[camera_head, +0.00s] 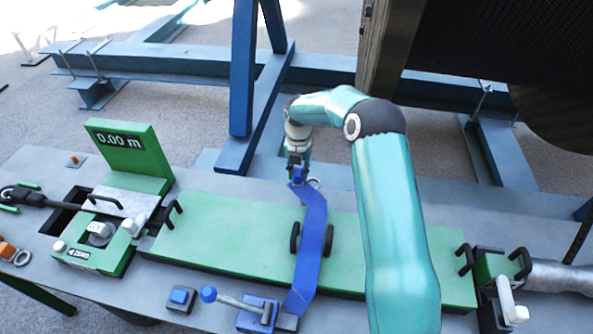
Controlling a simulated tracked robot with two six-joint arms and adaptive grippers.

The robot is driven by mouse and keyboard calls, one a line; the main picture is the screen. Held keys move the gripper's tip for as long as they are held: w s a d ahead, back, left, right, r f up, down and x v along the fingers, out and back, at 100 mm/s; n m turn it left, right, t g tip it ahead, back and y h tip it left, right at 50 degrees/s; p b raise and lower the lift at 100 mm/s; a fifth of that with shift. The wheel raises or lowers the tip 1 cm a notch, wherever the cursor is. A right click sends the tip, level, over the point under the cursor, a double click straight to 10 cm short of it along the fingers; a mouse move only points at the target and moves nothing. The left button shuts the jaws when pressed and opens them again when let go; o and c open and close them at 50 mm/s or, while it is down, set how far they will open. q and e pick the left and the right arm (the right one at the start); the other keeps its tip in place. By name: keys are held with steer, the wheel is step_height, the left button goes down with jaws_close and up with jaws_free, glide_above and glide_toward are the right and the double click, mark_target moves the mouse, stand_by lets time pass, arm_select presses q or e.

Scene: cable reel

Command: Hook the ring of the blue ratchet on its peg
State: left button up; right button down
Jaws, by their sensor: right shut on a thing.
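The blue ratchet (258,314) sits at the front edge of the bench, with a grey lever ending in a blue ball. Its blue strap (312,235) runs from there over the green plate up to my right gripper (298,178). A metal ring (315,183) shows at the strap's far end, beside the fingertips. My right gripper points down at the bench's far side and is shut on the strap's ring end. The fingers hide part of this end. I cannot make out the blue ratchet's peg, nor whether the ring touches it. My left gripper is out of view.
A green counter display (131,152) and a green measuring unit (98,236) stand at left. Black guides (295,237) rise from the green plate (215,235). Blue steel beams (238,75) stand behind the bench.

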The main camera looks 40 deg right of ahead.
mark_target(298, 184)
steer(key=shift+f+b, duration=0.3)
steer(key=shift+f, duration=0.45)
steer(key=shift+f+b, duration=1.65)
steer(key=shift+f, duration=0.65)
stand_by(2.3)
steer(key=c, duration=0.8)
jaws_free()
steer(key=shift+r, duration=0.1)
step_height(298, 184, up, 12)
steer(key=shift+f, duration=0.1)
steer(key=shift+f, duration=0.1)
